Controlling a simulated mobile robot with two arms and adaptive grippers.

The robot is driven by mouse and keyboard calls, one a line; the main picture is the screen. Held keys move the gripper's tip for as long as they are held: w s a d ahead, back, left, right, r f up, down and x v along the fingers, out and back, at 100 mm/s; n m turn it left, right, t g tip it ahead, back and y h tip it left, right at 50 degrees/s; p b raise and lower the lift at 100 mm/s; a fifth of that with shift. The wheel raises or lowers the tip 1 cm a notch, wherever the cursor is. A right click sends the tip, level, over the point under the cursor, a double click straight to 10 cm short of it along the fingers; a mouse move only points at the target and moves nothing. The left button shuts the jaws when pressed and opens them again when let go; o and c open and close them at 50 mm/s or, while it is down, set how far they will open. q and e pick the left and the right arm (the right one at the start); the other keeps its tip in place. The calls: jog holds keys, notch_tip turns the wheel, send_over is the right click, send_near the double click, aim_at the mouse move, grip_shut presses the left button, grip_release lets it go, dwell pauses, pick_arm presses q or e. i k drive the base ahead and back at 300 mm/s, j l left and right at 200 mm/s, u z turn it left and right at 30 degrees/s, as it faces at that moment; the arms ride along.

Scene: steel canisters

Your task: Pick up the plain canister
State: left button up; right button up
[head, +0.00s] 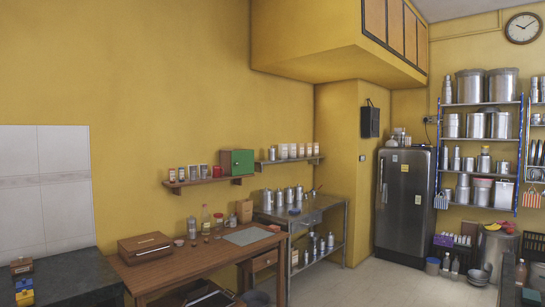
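Several steel canisters (279,199) stand upright in a row on a steel table (321,203) near the middle of the head view. They are small and far off, and I cannot tell which one is plain. More steel canisters, among them a large one (469,87), stand on the rack at the right. Neither of my grippers is in view.
A wooden table (180,262) with a brown box (145,247), bottles and a mat stands left of the steel table. A dark counter (65,280) is at the lower left. A dark fridge (405,205) stands right. Floor (365,285) is clear before it.

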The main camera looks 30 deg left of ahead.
aim_at(271, 153)
jog(key=i+j, duration=0.1)
jog(key=j, duration=0.75)
jog(key=i+j, duration=0.35)
jog(key=j, duration=0.2)
jog(key=i+j+u, duration=0.1)
jog(key=i+j, duration=0.2)
jog(key=j, duration=0.2)
jog(key=i+j, duration=0.35)
jog(key=j, duration=0.2)
jog(key=i+j, duration=0.35)
jog(key=j, duration=0.15)
jog(key=i+l, duration=0.1)
jog(key=i, duration=0.35)
jog(key=i+l+u, duration=0.1)
jog(key=i, duration=0.35)
jog(key=i+l, duration=0.2)
jog(key=i, duration=0.25)
jog(key=i+l+u, duration=0.1)
jog(key=i, duration=0.35)
